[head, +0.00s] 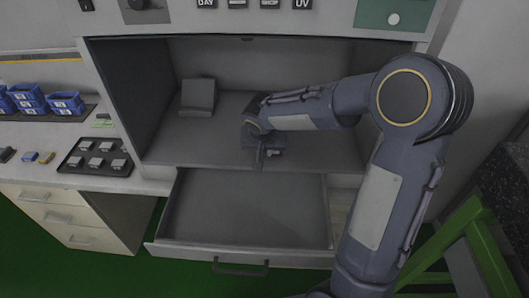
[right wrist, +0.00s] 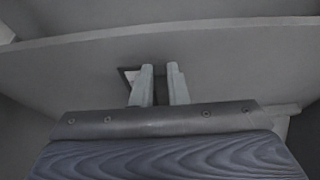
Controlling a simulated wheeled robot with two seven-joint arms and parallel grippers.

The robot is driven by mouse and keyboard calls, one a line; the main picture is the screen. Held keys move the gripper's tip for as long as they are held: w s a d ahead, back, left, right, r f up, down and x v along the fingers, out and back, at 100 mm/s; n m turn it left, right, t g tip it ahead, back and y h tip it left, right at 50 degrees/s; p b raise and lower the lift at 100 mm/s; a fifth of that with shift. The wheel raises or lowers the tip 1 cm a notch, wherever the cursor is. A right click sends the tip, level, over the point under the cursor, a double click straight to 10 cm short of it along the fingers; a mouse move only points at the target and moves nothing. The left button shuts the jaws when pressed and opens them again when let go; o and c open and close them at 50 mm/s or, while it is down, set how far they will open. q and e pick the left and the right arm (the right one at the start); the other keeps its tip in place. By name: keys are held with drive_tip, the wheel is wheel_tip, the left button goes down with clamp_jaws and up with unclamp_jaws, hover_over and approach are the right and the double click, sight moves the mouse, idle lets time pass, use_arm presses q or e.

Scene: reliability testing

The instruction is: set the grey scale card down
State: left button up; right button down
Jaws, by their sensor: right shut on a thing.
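My right gripper (head: 263,156) is inside the grey viewing booth, low over the front part of its floor (head: 330,150). In the right wrist view its two fingers (right wrist: 160,84) are close together, shut on a thin thing. A small dark-edged piece with a light patch, which looks like the grey scale card (right wrist: 128,76), shows beside the left finger. Most of it is hidden by the fingers. I cannot tell whether it touches the floor. My left gripper is out of view.
A grey angled stand (head: 198,97) is at the booth's back left. An open, empty drawer (head: 245,210) juts out below the booth. Blue bins (head: 66,102) and a black tray of small parts (head: 95,158) lie on the left bench. A green-framed stool (head: 470,235) stands at right.

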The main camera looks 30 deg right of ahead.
drive_tip(key=shift+f, duration=0.55)
drive_tip(key=shift+f, duration=0.1)
drive_tip(key=c, duration=1.9)
unclamp_jaws()
drive_tip(key=o, duration=0.5)
drive_tip(key=shift+c, duration=0.2)
